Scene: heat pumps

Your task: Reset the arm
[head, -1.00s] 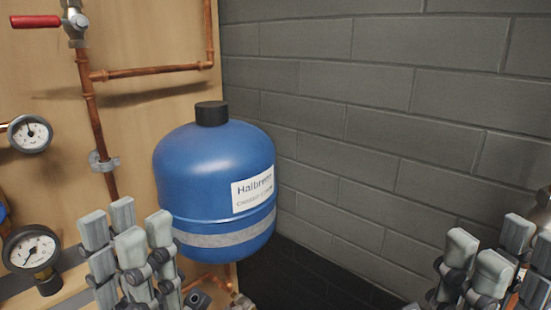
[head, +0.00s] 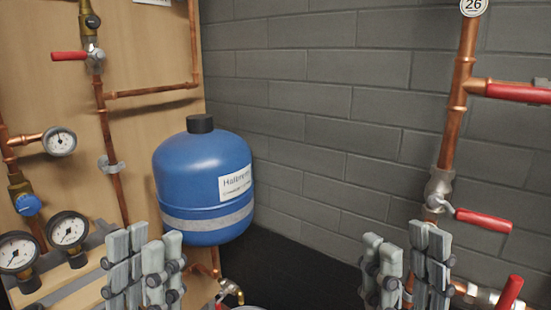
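My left gripper (head: 143,262) is at the lower left of the head view, in front of and below the blue tank. Its grey fingers point up, stand apart and have nothing visible between them. My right gripper (head: 405,262) is at the lower right, in front of the copper pipe with the red-handled valve. Its fingers also point up with gaps between them, and I see nothing held. The lower parts of both grippers are cut off by the bottom edge of the view.
A blue tank (head: 203,180) hangs in the corner by the wooden panel (head: 150,60). Gauges (head: 68,229) and a red-handled valve (head: 95,58) are at left. At right, a copper pipe (head: 455,110) carries a valve with a red lever (head: 483,220). The grey wall (head: 320,130) between is bare.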

